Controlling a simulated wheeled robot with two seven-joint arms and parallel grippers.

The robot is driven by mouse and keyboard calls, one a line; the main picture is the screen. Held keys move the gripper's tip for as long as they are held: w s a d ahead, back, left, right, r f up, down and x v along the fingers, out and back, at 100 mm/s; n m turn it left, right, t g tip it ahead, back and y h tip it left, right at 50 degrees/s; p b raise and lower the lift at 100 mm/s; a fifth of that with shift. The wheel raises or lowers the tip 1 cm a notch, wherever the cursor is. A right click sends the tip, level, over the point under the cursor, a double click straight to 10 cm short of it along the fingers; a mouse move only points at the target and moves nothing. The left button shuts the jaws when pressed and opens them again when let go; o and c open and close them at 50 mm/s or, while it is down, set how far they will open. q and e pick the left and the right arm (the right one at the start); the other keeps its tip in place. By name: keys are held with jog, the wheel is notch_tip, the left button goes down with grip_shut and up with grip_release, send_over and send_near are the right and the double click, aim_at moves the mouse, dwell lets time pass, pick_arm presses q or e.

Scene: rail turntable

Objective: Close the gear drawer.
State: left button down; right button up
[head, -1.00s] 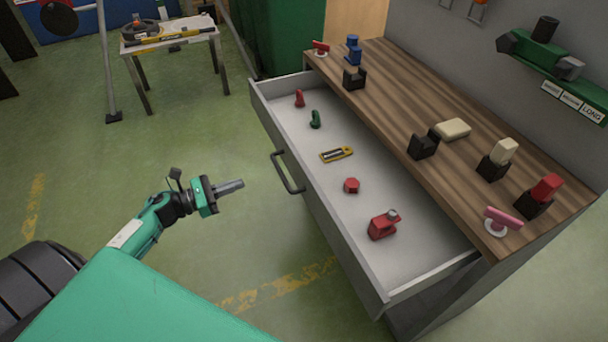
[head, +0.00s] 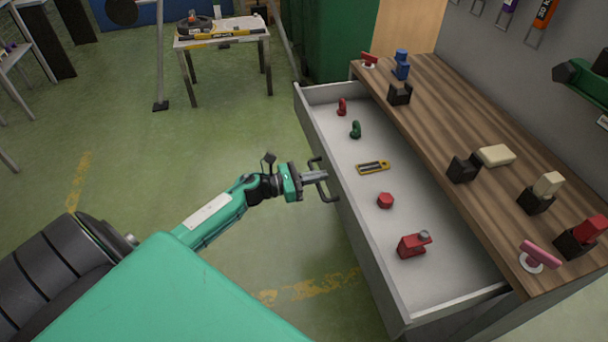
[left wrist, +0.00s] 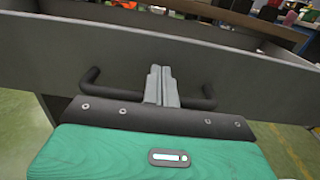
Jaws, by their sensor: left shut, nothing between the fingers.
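The gear drawer (head: 392,282) is pulled open from the wooden-topped bench. It holds a yellow tool (head: 373,167), a red hex piece (head: 385,200), a red block-like part (head: 413,245), a small red item (head: 342,106) and a green item (head: 356,129). Its dark bar handle (head: 326,182) is on the front panel. My left gripper (head: 322,176) is shut and empty, with its fingertips at the handle. In the left wrist view the closed fingers (left wrist: 161,86) point at the grey drawer front (left wrist: 200,60), between the handle's two ends (left wrist: 90,74). I cannot tell whether they touch the panel. My right gripper is not in view.
The wooden bench top (head: 440,110) carries several black holders and a pale block (head: 495,156). A small work table (head: 222,38) stands at the back left, beside a green cabinet (head: 341,40).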

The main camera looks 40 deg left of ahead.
aim_at(394, 175)
pick_arm(q)
jog(key=shift+w+d, duration=0.2)
jog(key=shift+w, duration=0.05)
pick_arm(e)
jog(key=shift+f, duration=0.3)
pick_arm(q)
jog(key=shift+w+d, duration=0.1)
